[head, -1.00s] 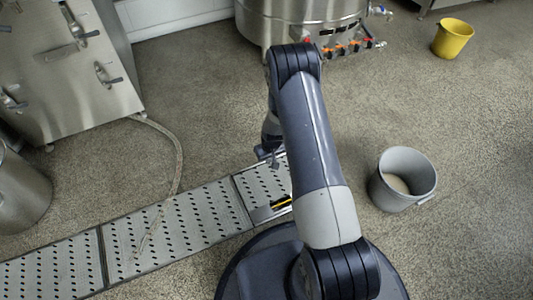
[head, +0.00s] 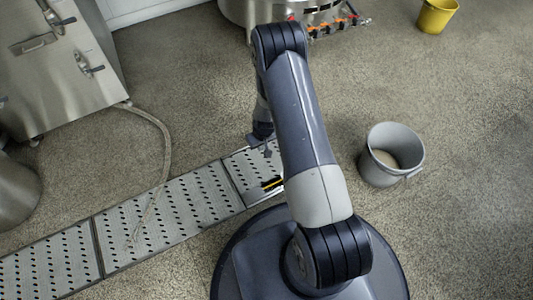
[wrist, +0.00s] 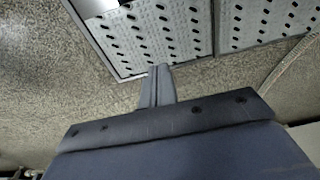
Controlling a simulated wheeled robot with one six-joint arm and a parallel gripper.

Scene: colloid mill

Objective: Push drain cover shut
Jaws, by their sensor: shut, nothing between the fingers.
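The drain cover (head: 247,167) is a perforated metal plate at the right end of the floor channel, partly hidden by my arm. In the head view, a dark gap with a yellow strip (head: 271,184) shows beside it. In the wrist view, the perforated cover (wrist: 150,38) fills the upper middle, with a smooth bright and dark patch at its upper left. My gripper (wrist: 158,70) is shut and empty, its fingertips overlapping the cover's near edge in the picture. I cannot tell whether they touch. In the head view my gripper (head: 262,146) is beside the cover's far edge.
More perforated plates (head: 165,210) run to the lower left, with a hose (head: 164,150) lying across them. A grey bucket (head: 391,154) stands to the right. A steel cabinet (head: 65,65), a steel vessel (head: 285,12) and a yellow bucket (head: 437,15) stand farther back. Open floor lies between.

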